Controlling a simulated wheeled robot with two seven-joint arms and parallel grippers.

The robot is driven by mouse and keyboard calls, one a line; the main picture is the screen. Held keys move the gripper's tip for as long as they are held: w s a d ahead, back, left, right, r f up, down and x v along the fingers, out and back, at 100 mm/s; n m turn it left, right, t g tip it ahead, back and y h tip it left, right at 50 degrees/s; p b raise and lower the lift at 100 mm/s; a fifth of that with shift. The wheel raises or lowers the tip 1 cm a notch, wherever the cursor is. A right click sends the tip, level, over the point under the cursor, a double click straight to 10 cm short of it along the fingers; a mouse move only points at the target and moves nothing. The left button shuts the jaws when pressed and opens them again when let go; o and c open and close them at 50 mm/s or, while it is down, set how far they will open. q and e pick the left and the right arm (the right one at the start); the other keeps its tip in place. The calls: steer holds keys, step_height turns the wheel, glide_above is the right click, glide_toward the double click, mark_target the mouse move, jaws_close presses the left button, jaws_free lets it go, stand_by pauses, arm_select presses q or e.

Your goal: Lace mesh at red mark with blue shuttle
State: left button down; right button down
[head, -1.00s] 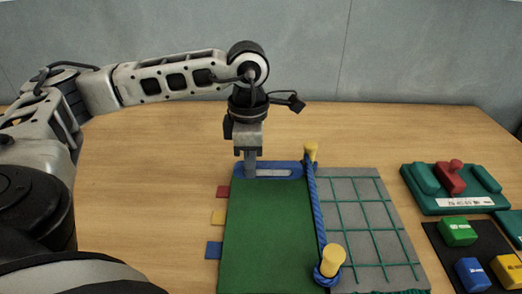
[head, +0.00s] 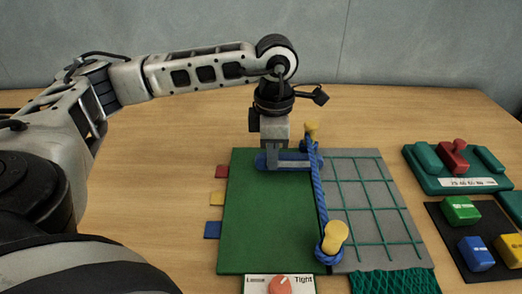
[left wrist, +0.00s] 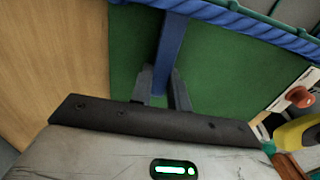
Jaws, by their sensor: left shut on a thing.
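The blue shuttle (head: 305,166) is a flat bar near the far edge of the green mat (head: 265,220). My left gripper (head: 274,164) points down and is shut on it near its left end. The left wrist view shows the shuttle (left wrist: 173,50) between the fingertips (left wrist: 162,92). The shuttle's right end meets or overlaps the blue rope (head: 317,195); I cannot tell whether they touch. The green mesh (head: 371,208) lies on a grey board right of the rope. The red mark (head: 222,171) is a tab at the mat's left edge. My right gripper is not in view.
Yellow posts stand at the rope's far end (head: 312,130) and near end (head: 335,237). Yellow (head: 217,198) and blue (head: 213,230) tabs sit below the red one. A Loose/Tight dial (head: 281,285) is in front. Trays (head: 430,187) stand at right.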

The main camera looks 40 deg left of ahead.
mark_target(290, 155)
arm_select(q)
steer(key=shift+w+d, duration=1.15)
steer(key=shift+d, duration=0.25)
steer(key=c, duration=1.3)
jaws_free()
steer(key=shift+o, duration=0.2)
steer(key=shift+r, duration=0.1)
step_height(290, 155, up, 16)
steer(key=p, duration=0.1)
